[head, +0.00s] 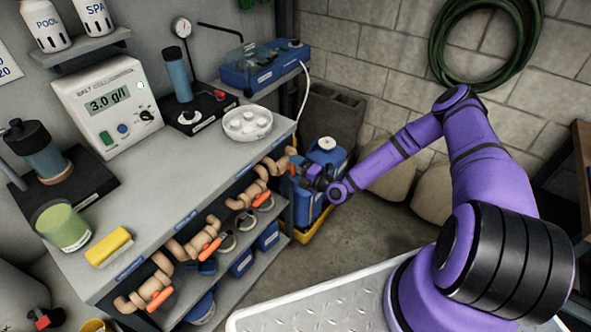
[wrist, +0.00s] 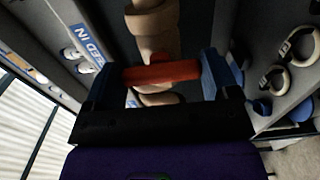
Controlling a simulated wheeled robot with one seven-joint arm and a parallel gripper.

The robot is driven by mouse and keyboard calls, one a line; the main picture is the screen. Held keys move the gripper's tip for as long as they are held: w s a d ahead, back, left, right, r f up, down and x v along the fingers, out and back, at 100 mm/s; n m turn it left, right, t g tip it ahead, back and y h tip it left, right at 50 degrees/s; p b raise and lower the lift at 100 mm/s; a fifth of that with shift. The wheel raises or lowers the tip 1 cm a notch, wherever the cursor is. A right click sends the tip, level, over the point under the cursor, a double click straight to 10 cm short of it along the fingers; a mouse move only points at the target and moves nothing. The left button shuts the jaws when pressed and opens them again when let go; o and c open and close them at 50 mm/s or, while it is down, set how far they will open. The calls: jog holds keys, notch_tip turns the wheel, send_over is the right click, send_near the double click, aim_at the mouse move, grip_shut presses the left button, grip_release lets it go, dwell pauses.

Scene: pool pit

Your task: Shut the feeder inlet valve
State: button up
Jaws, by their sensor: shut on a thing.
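The feeder inlet valve is the farthest one on the tan pipework along the bench front. In the wrist view its red-orange handle (wrist: 160,73) lies across the tan pipe (wrist: 153,30), between the two blue fingers of my gripper (wrist: 161,78). A label (wrist: 88,45) partly reading "FEED IN" is beside it, upside down. In the head view my gripper (head: 299,169) is at the bench's far corner, by the orange handle (head: 291,151). It is shut on the handle; the fingers partly hide the valve.
Other orange-handled valves (head: 211,246) line the bench front (head: 133,267). Blue containers and rings sit on the shelf below. A blue jug (head: 328,156) in a yellow tray stands close behind my gripper. The floor (head: 370,228) to the right is partly clear.

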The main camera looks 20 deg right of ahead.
jog(key=shift+s+f, duration=0.1)
dwell(0.3)
jog(key=o, duration=0.8)
jog(key=v, duration=1)
jog(key=shift+s+d, duration=0.25)
jog(key=shift+s, duration=0.05)
